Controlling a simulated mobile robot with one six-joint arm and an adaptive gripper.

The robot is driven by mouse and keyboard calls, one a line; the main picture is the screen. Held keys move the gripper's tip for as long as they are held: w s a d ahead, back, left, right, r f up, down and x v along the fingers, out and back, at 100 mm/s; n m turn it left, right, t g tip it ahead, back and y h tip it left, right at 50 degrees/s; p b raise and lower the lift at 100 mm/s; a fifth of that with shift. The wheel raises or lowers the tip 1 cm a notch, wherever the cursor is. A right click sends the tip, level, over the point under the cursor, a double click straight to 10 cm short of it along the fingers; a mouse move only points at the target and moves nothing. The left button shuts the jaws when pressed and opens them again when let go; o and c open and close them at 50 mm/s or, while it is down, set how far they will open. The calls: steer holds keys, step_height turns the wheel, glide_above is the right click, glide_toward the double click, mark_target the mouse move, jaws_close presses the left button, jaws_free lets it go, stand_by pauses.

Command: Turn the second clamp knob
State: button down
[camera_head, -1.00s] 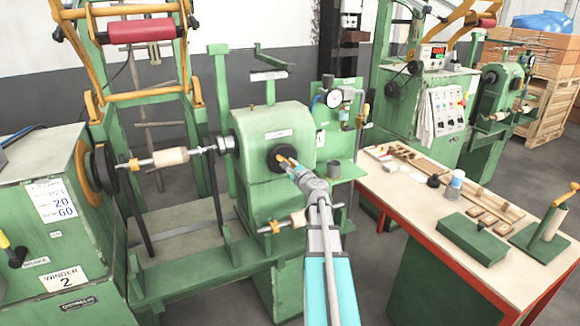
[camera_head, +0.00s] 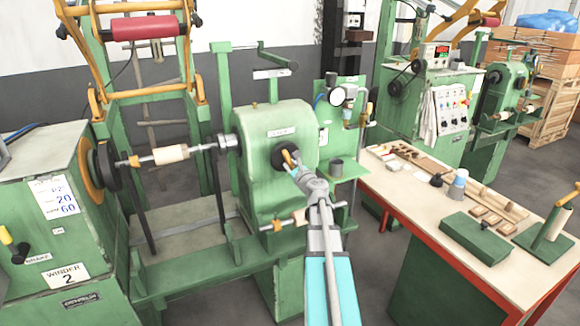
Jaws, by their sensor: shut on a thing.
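The green winder tailstock (camera_head: 272,130) stands in the middle of the head view. A round black disc (camera_head: 280,158) sits on its near face, with an orange-brown handle (camera_head: 287,156) in front of it. My gripper (camera_head: 292,166) reaches up from the lower middle and is shut on this handle at the disc. The fingertips are small and partly hide the handle. A second handle, a pale wooden bar with an orange end (camera_head: 299,216), is lower on the tailstock, partly behind my arm. I cannot tell which of these is called the second clamp knob.
A spindle with a wooden roller (camera_head: 170,154) runs left from the tailstock to the winder cabinet (camera_head: 45,200). A workbench (camera_head: 400,190) with a green box (camera_head: 475,238), wooden pieces and a bottle stands right of my arm.

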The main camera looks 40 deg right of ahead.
steer(key=c, duration=0.6)
jaws_free()
steer(key=shift+o, duration=0.2)
steer(key=v, duration=1.2)
